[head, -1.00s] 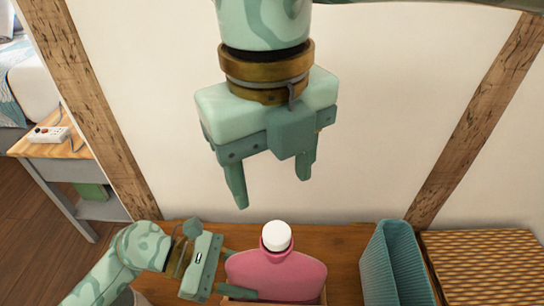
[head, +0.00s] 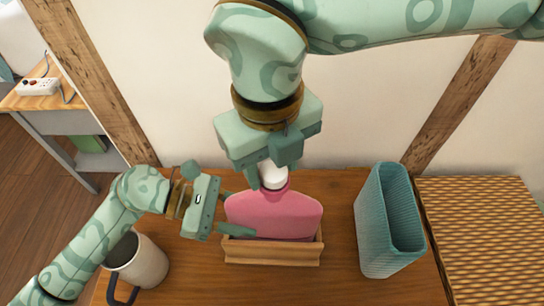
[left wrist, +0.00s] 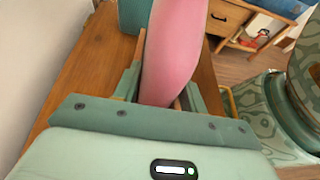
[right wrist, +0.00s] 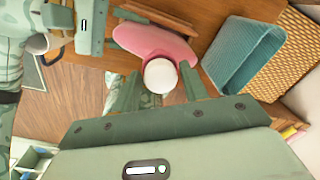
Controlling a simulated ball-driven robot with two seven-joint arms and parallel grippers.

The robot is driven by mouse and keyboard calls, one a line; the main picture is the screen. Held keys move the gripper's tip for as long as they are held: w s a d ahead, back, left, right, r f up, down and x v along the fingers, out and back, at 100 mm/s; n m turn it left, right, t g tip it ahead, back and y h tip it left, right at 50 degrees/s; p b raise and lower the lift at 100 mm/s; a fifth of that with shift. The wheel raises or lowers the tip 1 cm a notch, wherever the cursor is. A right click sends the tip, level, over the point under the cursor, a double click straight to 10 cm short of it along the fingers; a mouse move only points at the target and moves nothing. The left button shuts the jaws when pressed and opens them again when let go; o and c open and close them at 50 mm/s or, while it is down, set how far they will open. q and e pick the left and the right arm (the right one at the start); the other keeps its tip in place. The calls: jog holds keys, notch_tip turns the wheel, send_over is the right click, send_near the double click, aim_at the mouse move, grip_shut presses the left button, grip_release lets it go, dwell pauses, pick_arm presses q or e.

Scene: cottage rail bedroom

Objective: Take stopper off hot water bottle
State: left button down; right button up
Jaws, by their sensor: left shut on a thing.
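The pink hot water bottle (head: 275,215) stands upright in a small wooden holder (head: 272,253) on the wooden top, with its white stopper (head: 273,177) on its neck. My left gripper (head: 238,212) is shut on the bottle's body from the left; the pink body also fills the space between its fingers in the left wrist view (left wrist: 170,55). My right gripper (head: 275,182) points down from above and is open, with its fingers on either side of the stopper. In the right wrist view the stopper (right wrist: 160,75) shows between the fingers; contact cannot be made out.
A ribbed teal container (head: 388,225) stands right of the bottle, beside a woven box (head: 485,235). A white mug with a dark handle (head: 137,262) stands at the left below my left arm. The wall rises close behind. The wood between holder and teal container is bare.

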jog(key=c, duration=0.7)
jog(key=n, duration=1)
jog(key=shift+s, duration=0.1)
jog(key=n, duration=0.6)
jog(key=shift+d+n+y, duration=0.1)
jog(key=shift+n+y, duration=0.2)
jog(key=shift+n, duration=0.1)
jog(key=shift+r, duration=0.3)
jog(key=shift+r, duration=0.9)
